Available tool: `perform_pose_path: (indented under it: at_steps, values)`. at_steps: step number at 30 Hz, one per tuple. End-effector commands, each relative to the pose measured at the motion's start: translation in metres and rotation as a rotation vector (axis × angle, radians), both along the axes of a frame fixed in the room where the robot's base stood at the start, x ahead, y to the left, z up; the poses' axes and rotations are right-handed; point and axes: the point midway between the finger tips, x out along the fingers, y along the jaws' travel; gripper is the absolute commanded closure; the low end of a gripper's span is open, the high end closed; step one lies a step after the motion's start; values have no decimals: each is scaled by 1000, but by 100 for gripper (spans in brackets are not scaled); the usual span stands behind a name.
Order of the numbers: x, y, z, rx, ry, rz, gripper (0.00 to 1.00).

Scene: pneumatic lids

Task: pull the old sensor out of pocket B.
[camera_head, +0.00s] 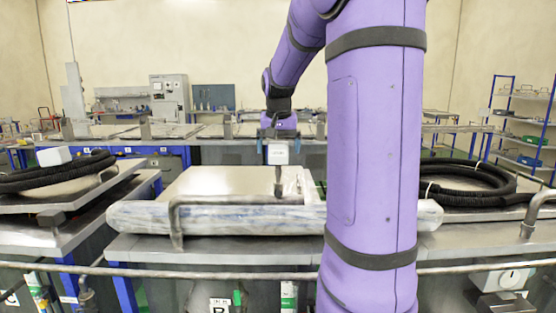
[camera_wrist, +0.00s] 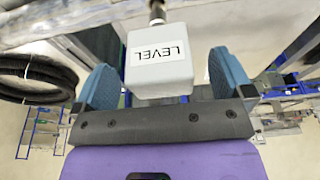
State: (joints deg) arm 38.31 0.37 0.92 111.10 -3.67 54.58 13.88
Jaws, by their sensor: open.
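The old sensor has a white box head marked LEVEL (camera_wrist: 160,62) in the wrist view. In the head view the sensor head (camera_head: 278,153) sits on a thin dark stem running down behind a lid handle; the stem's lower end is hidden. My gripper (camera_head: 279,140) points down from above it. In the wrist view its blue fingers (camera_wrist: 163,72) are open, one on each side of the box, with a visible gap on both sides. Pocket B's label (camera_head: 219,308) shows on the front below the pale middle lid (camera_head: 215,182).
The lid has a bulging whitish edge (camera_head: 240,219) and a grey bent handle (camera_head: 176,222). Black coiled hoses lie on the left (camera_head: 60,175) and right (camera_head: 465,180) units. A rail (camera_head: 190,271) crosses the front. My purple arm hides part of the right side.

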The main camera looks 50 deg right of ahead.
Motion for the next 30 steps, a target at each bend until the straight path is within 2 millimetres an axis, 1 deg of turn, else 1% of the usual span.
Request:
perform_pose_path:
  at_steps: [4,5,6,8,9,11,12,13,19,30]
  values:
    - [0,0,0,0,0,0,2]
    - [0,0,0,0,0,0,6]
    - [0,0,0,0,0,0,15]
    - [0,0,0,0,0,0,29]
    - [0,0,0,0,0,0,38]
    - [0,0,0,0,0,0,52]
    - [0,0,0,0,0,0,61]
    - [0,0,0,0,0,0,63]
    - [0,0,2,-1,-1,0,63]
    - [0,0,12,-1,-1,0,63]
